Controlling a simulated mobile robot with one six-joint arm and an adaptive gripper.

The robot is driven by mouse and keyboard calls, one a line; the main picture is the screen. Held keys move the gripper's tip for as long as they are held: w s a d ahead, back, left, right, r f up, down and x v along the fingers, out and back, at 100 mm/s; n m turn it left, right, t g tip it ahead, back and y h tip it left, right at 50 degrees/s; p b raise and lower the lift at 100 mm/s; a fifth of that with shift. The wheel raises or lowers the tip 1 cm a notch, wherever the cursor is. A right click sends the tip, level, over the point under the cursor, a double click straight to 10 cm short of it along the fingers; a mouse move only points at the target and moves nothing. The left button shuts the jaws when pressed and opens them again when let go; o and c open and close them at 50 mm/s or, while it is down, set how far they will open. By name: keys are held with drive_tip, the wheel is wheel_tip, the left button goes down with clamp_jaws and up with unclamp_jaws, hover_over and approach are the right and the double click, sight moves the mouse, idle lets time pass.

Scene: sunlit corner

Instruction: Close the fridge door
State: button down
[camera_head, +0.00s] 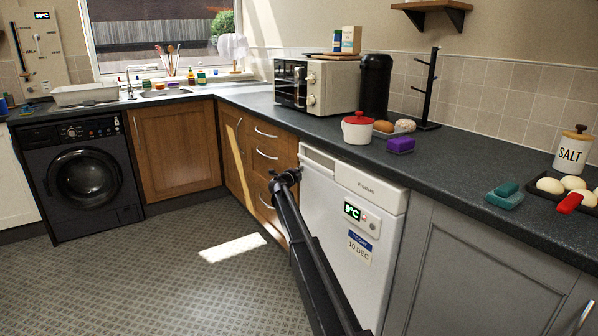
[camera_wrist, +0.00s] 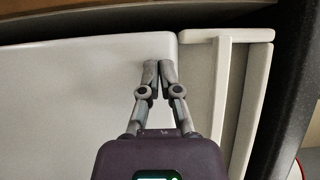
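The fridge (camera_head: 338,208) is the white appliance under the worktop, right of the wooden drawers in the head view. Its door front carries a green 9°C display and a date label. My gripper (camera_head: 285,178) is at the door's left edge in the head view. In the wrist view, my gripper (camera_wrist: 158,68) has its fingertips together, over the white door (camera_wrist: 70,95) near a raised strip (camera_wrist: 222,95). Nothing shows between the fingers. Contact with the door cannot be told. My arm hides part of the door's lower front.
Wooden drawers (camera_head: 268,155) stand left of the fridge and a grey cabinet (camera_head: 465,270) right of it. A black washing machine (camera_head: 85,178) is at the far left. The worktop (camera_head: 440,180) holds a microwave, a red-lidded pot and eggs. The floor (camera_head: 190,285) is clear.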

drive_tip(key=s+a, duration=0.7)
drive_tip(key=a, duration=0.5)
idle(0.3)
drive_tip(key=s+d+f+n+g+y, duration=0.2)
drive_tip(key=s+f+n+y, duration=0.1)
drive_tip(key=s+n+y, duration=0.8)
drive_tip(key=s+d+f+n+g+y, duration=0.15)
drive_tip(key=s+f+n+y, duration=0.25)
drive_tip(key=s+n, duration=0.8)
drive_tip(key=s+d+f+g+h, duration=0.2)
drive_tip(key=s+d+f+g, duration=0.3)
drive_tip(key=s, duration=0.8)
drive_tip(key=s+d+f+n+g+h, duration=0.1)
drive_tip(key=s+d+f+g+h, duration=0.15)
drive_tip(key=s+d, duration=0.75)
drive_tip(key=s+d+f+g+h, duration=0.1)
drive_tip(key=s+d+f+g, duration=0.25)
drive_tip(key=s, duration=1.15)
wheel_tip(320, 180, up, 36)
drive_tip(key=g+p, duration=0.1)
drive_tip(key=p, duration=3.5)
drive_tip(key=shift+s+a+p, duration=0.15)
drive_tip(key=shift+s+p, duration=0.15)
drive_tip(key=shift+s, duration=0.1)
